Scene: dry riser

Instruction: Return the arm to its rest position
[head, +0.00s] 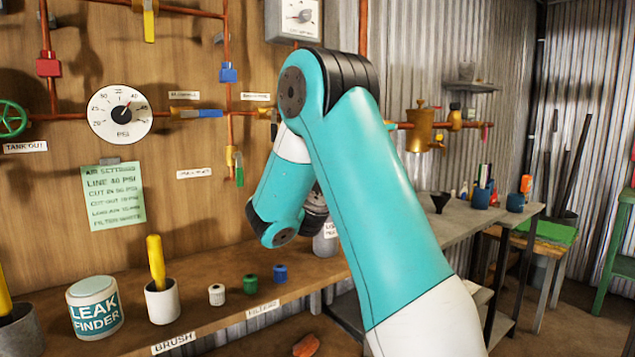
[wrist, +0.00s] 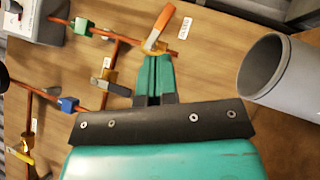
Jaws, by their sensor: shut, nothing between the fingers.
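My teal and white arm is bent in front of the pipe board (head: 60,215) in the head view. Its elbow is high and its forearm hangs down toward the shelf. My gripper is hidden behind the arm there. In the wrist view my gripper (wrist: 153,60) shows as two teal fingers side by side, shut and empty. The fingertips overlap the brass body of a valve with an orange lever (wrist: 160,27). I cannot tell whether they touch it.
A grey cylinder (wrist: 282,75) is right of the fingers in the wrist view. In the head view the shelf holds a leak finder can (head: 95,308), a brush pot (head: 162,300) and small coloured filters (head: 250,284). A workbench (head: 480,214) stands at right.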

